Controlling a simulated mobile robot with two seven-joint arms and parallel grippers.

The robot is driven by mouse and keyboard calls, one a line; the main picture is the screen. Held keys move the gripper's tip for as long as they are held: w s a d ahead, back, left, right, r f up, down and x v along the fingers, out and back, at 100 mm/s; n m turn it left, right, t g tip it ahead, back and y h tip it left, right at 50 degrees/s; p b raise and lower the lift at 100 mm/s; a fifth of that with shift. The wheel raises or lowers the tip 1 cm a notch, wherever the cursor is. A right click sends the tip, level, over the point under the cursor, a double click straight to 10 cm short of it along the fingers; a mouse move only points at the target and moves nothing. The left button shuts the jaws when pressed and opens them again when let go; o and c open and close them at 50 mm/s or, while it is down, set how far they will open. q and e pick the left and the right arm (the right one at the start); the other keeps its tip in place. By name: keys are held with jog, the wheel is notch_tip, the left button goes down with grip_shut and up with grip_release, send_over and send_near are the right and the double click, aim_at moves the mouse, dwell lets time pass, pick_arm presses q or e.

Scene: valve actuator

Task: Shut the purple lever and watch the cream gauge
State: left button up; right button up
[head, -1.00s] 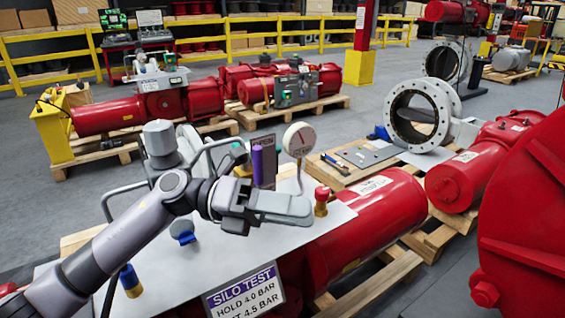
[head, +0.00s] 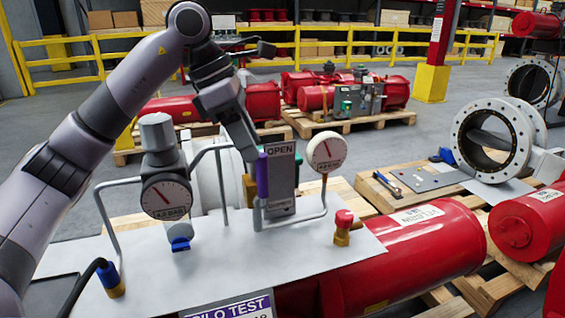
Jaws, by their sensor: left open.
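The purple lever (head: 262,177) stands upright in front of a grey plate marked OPEN (head: 281,170). The cream gauge (head: 325,152) is just right of it, on a thin stem, its dial facing me; its reading is too small to tell. My left gripper (head: 248,150) is open and reaches down from the upper left. Its fingertips are beside the top of the purple lever, on its left; I cannot tell if they touch. My right gripper is not in view.
A grey gauge (head: 166,200) stands left of the lever on the metal panel (head: 215,262). Bent pipes rise around it. A red knob (head: 344,217) is at the right, a blue cap (head: 181,244) in front.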

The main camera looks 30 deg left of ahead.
pick_arm(q)
jog(key=b, duration=0.1)
send_over(267, 196)
jog(key=f, duration=0.6)
jog(key=shift+w+a+f, duration=0.15)
jog(key=shift+w+a, duration=0.1)
jog(key=shift+w, duration=0.05)
grip_shut()
